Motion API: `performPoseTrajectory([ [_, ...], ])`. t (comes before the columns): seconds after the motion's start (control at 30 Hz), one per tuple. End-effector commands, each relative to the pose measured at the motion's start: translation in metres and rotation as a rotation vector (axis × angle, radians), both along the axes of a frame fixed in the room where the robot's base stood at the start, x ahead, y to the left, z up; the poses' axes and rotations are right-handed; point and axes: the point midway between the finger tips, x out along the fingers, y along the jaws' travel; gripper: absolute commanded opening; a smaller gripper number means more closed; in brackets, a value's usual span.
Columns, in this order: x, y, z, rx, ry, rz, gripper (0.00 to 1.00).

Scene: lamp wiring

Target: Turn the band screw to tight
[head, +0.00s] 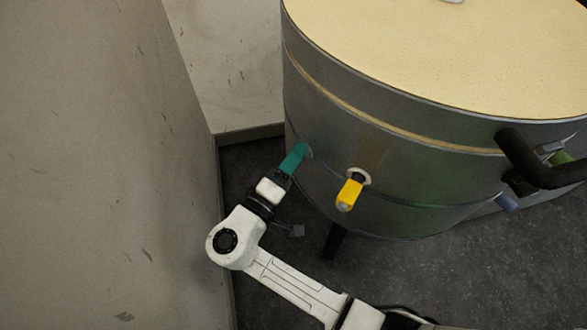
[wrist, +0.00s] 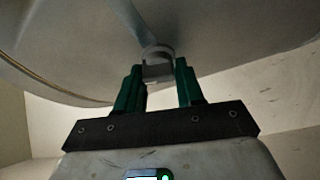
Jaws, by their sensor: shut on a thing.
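The band screw (wrist: 158,66) shows in the wrist view as a grey block with a rounded top, against the side of a large grey metal drum (head: 400,160). A thin band line runs around the lower drum wall. My gripper (wrist: 159,82) has its two green fingers on either side of the screw's block, shut on it. In the head view my gripper (head: 298,154) reaches up to the drum's left side, fingertips at the wall. There the fingers mostly hide the screw. I cannot tell how tight it is.
A yellow-handled fitting (head: 350,191) sticks out of the drum just right of my gripper. A black handle (head: 535,165) is at the drum's right. A beige wall (head: 110,170) stands close on the left. Dark floor (head: 470,265) lies open at front right.

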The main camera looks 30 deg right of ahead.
Motion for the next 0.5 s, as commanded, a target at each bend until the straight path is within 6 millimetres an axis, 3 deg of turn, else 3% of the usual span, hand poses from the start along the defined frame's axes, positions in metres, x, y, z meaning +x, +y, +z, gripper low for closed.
performPoseTrajectory([
  [0.03, -0.0001, -0.0001, -0.0075, 0.001, -0.051, -0.003, 0.07],
  [0.5, -0.001, -0.0005, -0.0093, 0.036, -0.498, -0.006, 0.07],
])
